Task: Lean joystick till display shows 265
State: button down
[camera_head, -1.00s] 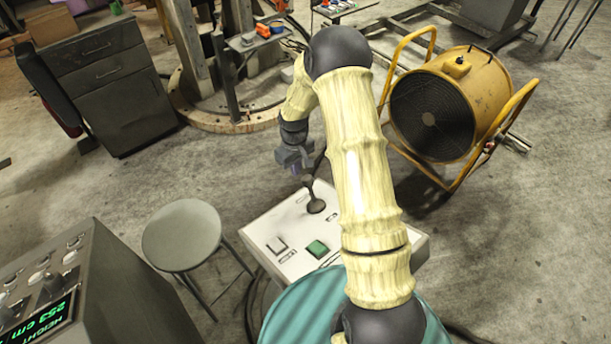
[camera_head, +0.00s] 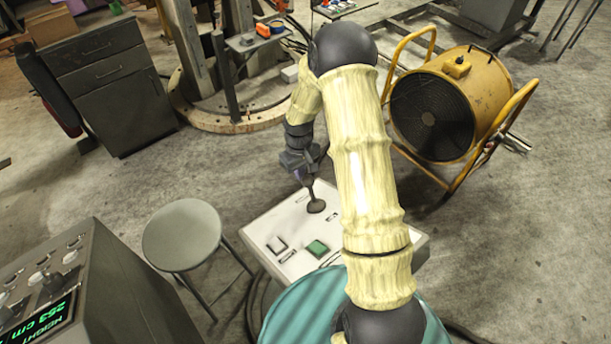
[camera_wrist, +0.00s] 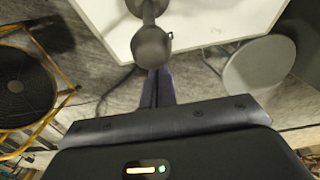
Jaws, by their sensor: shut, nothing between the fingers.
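The joystick (camera_head: 315,203) stands on a white control panel (camera_head: 262,232), with a dark base and a dark stick. Its round dark knob (camera_wrist: 151,46) shows in the wrist view, just past my fingertips. My gripper (camera_head: 307,180) is shut and empty at the upper part of the stick. The fingers (camera_wrist: 157,88) look very close to the knob; I cannot tell whether they touch it. The green display (camera_head: 38,322) on the grey console at the lower left reads HEIGHT 253 cm.
The panel also carries a green button (camera_head: 317,248) and a pale switch (camera_head: 277,244). A grey stool (camera_head: 182,235) stands left of the panel. A yellow fan (camera_head: 447,105) stands to the right. A dark drawer cabinet (camera_head: 110,85) is at the back left.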

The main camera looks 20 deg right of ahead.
aim_at(306, 176)
jog(key=shift+s+d, duration=0.3)
jog(key=shift+s, duration=0.45)
jog(key=shift+s+d, duration=0.3)
jog(key=shift+s, duration=0.45)
jog(key=shift+w, duration=0.1)
dwell(1.1)
jog(key=w, duration=0.1)
jog(key=w+a, duration=0.1)
jog(key=w, duration=0.2)
jog(key=shift+w+a, duration=0.1)
jog(key=shift+a, duration=0.3)
notch_tip(306, 176, up, 8)
jog(key=p, duration=0.5)
jog(key=shift+p, duration=0.35)
dwell(0.4)
